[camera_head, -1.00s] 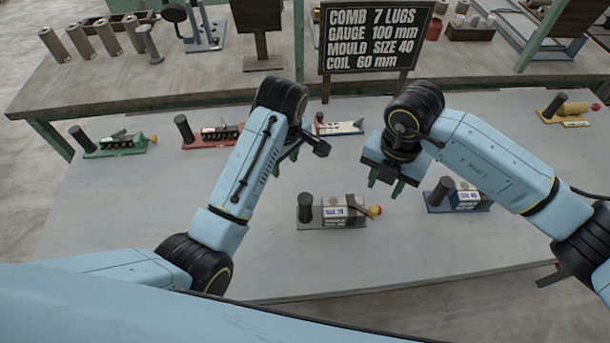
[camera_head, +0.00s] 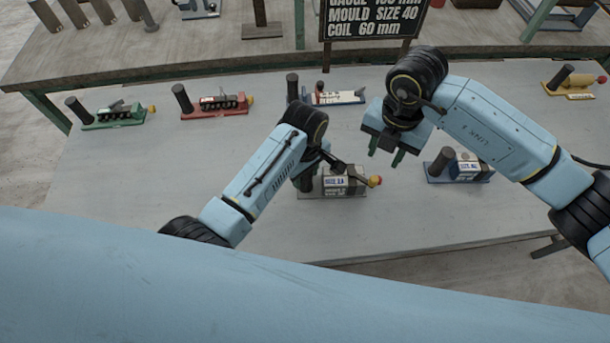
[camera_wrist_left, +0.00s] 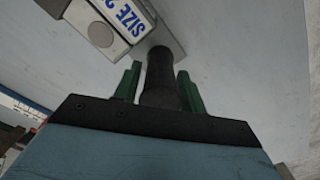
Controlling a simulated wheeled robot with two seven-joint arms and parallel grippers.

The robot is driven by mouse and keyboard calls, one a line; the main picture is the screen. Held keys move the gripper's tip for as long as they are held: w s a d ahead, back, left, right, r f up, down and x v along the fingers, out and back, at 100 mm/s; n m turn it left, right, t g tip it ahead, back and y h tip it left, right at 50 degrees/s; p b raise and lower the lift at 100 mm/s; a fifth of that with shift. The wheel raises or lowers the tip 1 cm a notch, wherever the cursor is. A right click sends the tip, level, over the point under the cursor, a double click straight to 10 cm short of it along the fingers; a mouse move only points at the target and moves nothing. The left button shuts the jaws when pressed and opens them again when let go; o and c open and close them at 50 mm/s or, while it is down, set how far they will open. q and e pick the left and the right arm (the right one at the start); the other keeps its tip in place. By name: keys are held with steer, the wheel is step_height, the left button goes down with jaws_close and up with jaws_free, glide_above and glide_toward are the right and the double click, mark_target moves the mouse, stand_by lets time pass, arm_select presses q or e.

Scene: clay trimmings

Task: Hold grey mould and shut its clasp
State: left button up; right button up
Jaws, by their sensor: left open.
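My left gripper (camera_wrist_left: 158,82) is open. In the left wrist view its two green fingers stand on either side of the mould's dark upright post (camera_wrist_left: 159,72), with a sliver of gap beside it; contact cannot be told. In the head view my left wrist partly hides the post and the mould's left end. My right gripper (camera_head: 385,148) is open and empty, above the table behind and right of the mould.
A blue mould (camera_head: 465,168) stands to the right. Green (camera_head: 115,115), red (camera_head: 215,105) and white (camera_head: 340,98) ones stand in a row at the back, and a yellow one (camera_head: 570,85) far right. A sign board (camera_head: 375,20) stands behind. The table front is clear.

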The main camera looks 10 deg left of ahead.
mark_target(374, 178)
arm_select(q)
steer(key=shift+f, duration=0.95)
jaws_close()
arm_select(e)
steer(key=shift+o, duration=0.5)
step_height(374, 178, down, 10)
steer(key=n, duration=0.7)
steer(key=shift+w+f+n, duration=0.1)
steer(key=shift+f+n, duration=0.05)
steer(key=shift+n, duration=0.15)
